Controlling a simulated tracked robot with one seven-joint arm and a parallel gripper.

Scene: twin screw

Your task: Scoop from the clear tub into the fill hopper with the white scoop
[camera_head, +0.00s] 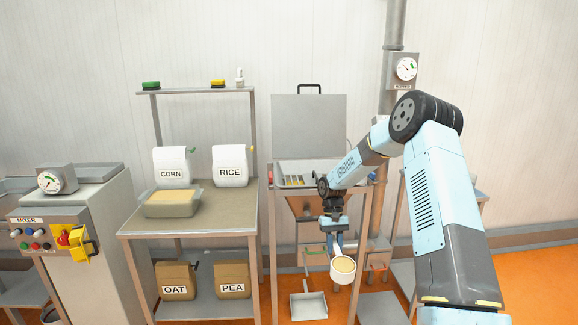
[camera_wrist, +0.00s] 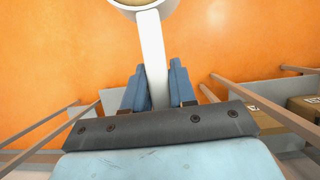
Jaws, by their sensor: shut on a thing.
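My gripper (camera_head: 335,238) is shut on the handle of the white scoop (camera_head: 343,268), in front of the steel hopper stand. In the wrist view the blue fingers (camera_wrist: 157,88) stand on both sides of the white handle (camera_wrist: 152,45), and the scoop's cup shows at the top edge. The cup holds tan material (camera_head: 344,264). The clear tub (camera_head: 170,209) stands on the steel table at the left, with tan material in it. The fill hopper (camera_head: 296,179) is behind and above the scoop, its lid (camera_head: 309,127) raised; my arm hides part of its right side.
White CORN (camera_head: 172,165) and RICE (camera_head: 230,166) bags stand on the table (camera_head: 185,222) behind the tub. OAT (camera_head: 175,281) and PEA (camera_head: 232,281) bags sit on its lower shelf. The mixer (camera_head: 72,232) is at the far left. A grey dustpan-like tray (camera_head: 308,306) is below.

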